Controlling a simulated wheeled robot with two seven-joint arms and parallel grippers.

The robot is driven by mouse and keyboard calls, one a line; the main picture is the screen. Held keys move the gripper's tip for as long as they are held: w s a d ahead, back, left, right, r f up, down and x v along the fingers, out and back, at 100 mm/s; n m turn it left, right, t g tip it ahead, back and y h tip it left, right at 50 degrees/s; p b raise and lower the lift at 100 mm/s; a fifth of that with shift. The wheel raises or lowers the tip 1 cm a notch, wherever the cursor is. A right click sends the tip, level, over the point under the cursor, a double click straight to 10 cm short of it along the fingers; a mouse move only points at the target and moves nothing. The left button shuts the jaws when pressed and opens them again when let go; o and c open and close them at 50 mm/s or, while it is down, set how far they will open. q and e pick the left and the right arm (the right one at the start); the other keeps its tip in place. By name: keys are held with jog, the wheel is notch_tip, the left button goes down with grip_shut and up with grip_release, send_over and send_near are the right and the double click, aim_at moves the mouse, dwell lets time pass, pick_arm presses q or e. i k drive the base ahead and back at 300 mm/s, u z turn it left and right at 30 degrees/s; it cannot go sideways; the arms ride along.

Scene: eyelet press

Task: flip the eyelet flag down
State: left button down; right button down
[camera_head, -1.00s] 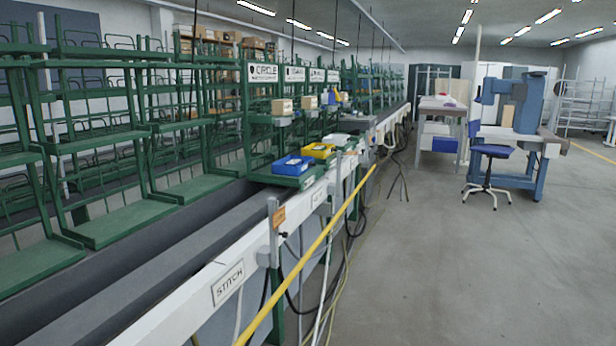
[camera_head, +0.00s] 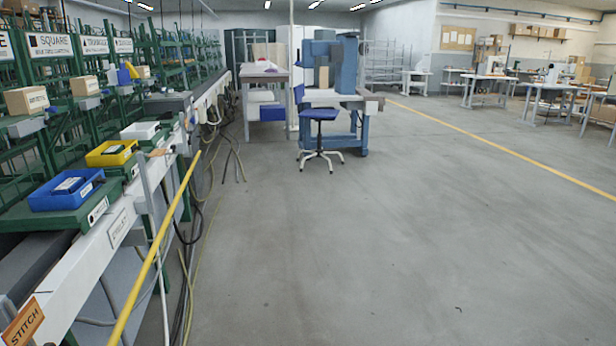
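A small orange-tan flag (camera_head: 159,152) sticks out sideways near the top of a grey post on the rail at the left. Its lettering is too small to read, so I cannot confirm that it is the eyelet flag. A white label plate (camera_head: 118,228) with blurred text is on the rail just nearer to me. Another orange flag, lettered STITCH (camera_head: 23,322), is tilted at the bottom left corner. Neither of my grippers is in view.
Blue bin (camera_head: 67,190), yellow bin (camera_head: 111,153) and white bin (camera_head: 140,131) stand along the rail. A yellow pole (camera_head: 156,250) and loose cables edge it. A blue machine (camera_head: 349,65) and stool (camera_head: 320,115) stand ahead. The floor (camera_head: 400,240) at right is clear.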

aim_at(158, 153)
jog(key=z, duration=0.05)
jog(key=i, duration=2.3)
jog(key=u, duration=1.5)
jog(key=i, duration=0.9)
jog(key=u, duration=0.65)
